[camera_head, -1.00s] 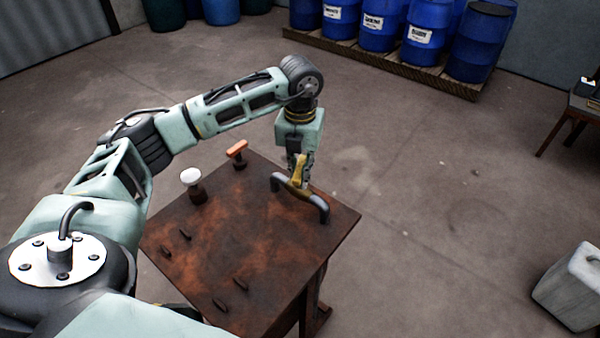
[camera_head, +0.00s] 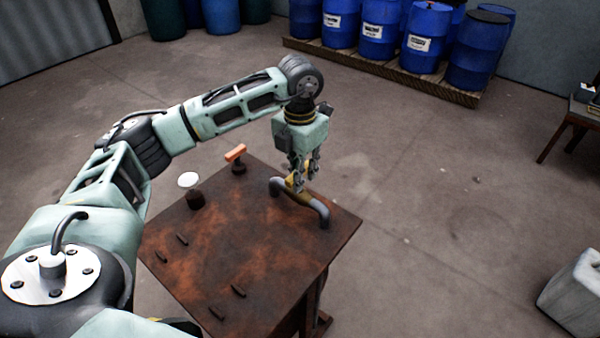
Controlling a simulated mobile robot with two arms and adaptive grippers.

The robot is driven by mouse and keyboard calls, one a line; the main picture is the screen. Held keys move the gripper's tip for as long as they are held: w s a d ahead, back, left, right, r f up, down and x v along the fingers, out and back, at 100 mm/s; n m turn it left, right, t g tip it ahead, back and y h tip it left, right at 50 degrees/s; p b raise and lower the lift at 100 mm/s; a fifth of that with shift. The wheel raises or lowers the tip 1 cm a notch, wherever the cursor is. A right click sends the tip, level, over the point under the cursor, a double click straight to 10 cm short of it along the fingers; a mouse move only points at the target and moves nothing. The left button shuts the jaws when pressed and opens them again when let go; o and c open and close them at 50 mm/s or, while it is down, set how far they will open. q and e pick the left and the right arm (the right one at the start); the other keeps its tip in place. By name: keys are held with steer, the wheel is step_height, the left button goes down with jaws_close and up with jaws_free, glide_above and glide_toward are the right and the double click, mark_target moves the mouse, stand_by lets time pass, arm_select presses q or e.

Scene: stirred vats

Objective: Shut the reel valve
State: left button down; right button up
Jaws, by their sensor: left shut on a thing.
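A grey bent pipe (camera_head: 318,210) arches over the far right corner of a rusty brown table (camera_head: 230,225). A yellow valve handle (camera_head: 293,184) sits at the middle of the pipe. My left gripper (camera_head: 303,183) points down from above, shut on the yellow handle, with one finger on each side. The fingers hide part of the handle. No label shows, so I cannot tell from the picture whether this is the reel valve. My right gripper is not in view.
An orange-topped handle (camera_head: 236,153) and a white round knob (camera_head: 188,180) stand on the table's far left part, with several small dark pegs nearer. Blue barrels (camera_head: 381,27) stand on a pallet behind. A grey container (camera_head: 574,290) is at right. The floor between is clear.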

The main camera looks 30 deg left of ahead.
arm_select(q)
steer(key=shift+w+r, duration=0.1)
steer(key=shift+r, duration=0.05)
steer(key=c, duration=1.7)
jaws_free()
steer(key=shift+o, duration=0.2)
step_height(320, 180, up, 12)
